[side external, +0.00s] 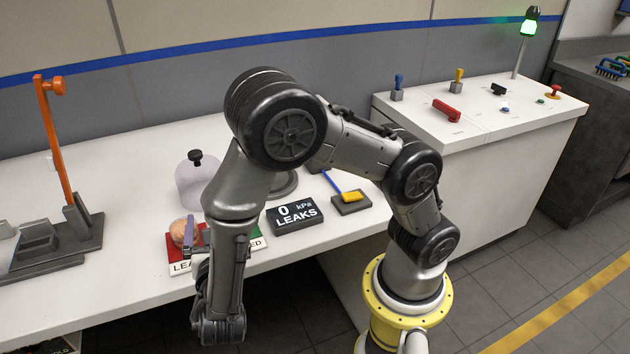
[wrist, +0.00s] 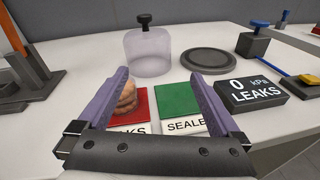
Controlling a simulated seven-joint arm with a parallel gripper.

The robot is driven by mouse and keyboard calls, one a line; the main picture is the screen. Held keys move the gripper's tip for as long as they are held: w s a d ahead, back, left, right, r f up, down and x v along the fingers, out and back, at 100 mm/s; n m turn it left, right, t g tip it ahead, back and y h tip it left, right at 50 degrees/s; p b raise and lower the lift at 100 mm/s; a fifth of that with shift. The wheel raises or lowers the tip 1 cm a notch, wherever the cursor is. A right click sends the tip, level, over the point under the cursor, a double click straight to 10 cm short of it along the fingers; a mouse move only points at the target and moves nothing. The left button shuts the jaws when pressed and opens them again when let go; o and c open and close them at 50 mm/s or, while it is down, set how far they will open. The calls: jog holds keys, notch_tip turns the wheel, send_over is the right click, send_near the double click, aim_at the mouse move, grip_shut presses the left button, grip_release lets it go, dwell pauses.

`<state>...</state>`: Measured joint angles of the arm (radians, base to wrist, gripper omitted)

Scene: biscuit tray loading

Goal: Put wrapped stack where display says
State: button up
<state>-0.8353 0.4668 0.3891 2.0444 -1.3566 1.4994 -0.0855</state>
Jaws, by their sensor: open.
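The wrapped stack (wrist: 127,98), round and tan, stands on the red pad (wrist: 143,96), whose label is partly hidden and ends in "KS". It also shows in the side view (side external: 178,231), partly behind a purple finger. The green pad (wrist: 178,97) beside it is labelled "SEALE…" and is bare where visible. The display (wrist: 258,87) reads "0 kPa LEAKS". My gripper (wrist: 158,77) is open and empty, its purple fingers spread wide. In the wrist view the left finger partly covers the stack; I cannot tell whether they touch.
A clear jar with a black knob (wrist: 148,50) stands behind the pads, with a round grey plate (wrist: 208,61) to its right. A lever with a yellow handle (side external: 350,196) is beside the display. An orange-armed stand (side external: 62,150) is at the left. The bench front is clear.

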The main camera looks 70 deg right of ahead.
jog(key=s+d+r+m+g+y, duration=0.3)
jog(key=s+d+m+g, duration=0.2)
jog(key=s+d+m, duration=0.15)
jog(key=s+d+r+m+g+y, duration=0.25)
jog(key=s+d+m+g, duration=0.25)
jog(key=s+m, duration=0.25)
jog(key=s+a+r+m+t+y, duration=0.4)
jog(key=m+y, duration=0.3)
jog(key=m, duration=0.2)
jog(key=shift+s+r+m+t+y, duration=0.3)
jog(key=shift+s+r+t+y, duration=0.05)
jog(key=shift+s+r+t, duration=0.4)
